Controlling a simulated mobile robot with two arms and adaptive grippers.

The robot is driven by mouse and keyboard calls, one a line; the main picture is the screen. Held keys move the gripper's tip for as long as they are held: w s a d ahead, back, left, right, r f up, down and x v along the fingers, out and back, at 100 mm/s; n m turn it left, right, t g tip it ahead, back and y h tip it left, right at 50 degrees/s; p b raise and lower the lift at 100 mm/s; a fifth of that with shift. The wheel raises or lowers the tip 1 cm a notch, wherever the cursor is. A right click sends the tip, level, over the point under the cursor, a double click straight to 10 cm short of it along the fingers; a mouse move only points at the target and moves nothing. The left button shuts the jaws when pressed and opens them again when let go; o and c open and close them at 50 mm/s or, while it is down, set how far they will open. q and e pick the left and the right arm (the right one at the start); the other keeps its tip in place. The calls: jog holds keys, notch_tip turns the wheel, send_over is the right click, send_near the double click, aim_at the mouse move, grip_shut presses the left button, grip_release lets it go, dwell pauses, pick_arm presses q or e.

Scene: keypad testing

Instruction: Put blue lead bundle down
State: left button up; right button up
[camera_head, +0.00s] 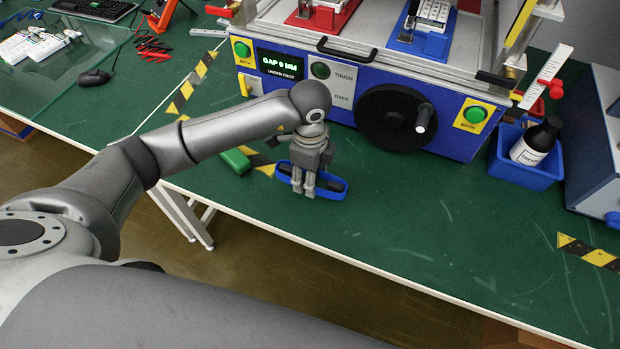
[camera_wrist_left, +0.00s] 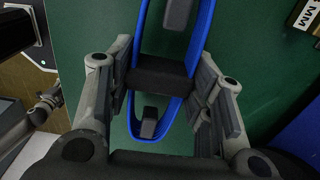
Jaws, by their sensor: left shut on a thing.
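The blue lead bundle (camera_head: 331,186) is an elongated blue loop on or just above the green table, in front of the blue test machine. My left gripper (camera_head: 304,190) comes down over it from above and is shut on its middle. In the left wrist view the bundle's blue loop (camera_wrist_left: 190,110) runs lengthwise between the fingers, with a dark band (camera_wrist_left: 158,76) across it between the fingers of my left gripper (camera_wrist_left: 166,85). I cannot tell whether the bundle touches the table.
The blue test machine (camera_head: 345,104) with a black handwheel (camera_head: 391,117) stands right behind the bundle. A green block (camera_head: 236,161) lies to the left. A blue bin (camera_head: 525,170) with a dark bottle (camera_head: 535,143) is at the right. The table (camera_head: 420,230) is clear at front right.

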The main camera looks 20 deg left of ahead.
pick_arm(q)
jog(key=shift+s+f, duration=0.1)
jog(key=shift+f, duration=0.95)
jog(key=shift+f, duration=0.15)
jog(key=o, duration=1)
jog(key=shift+o, duration=0.2)
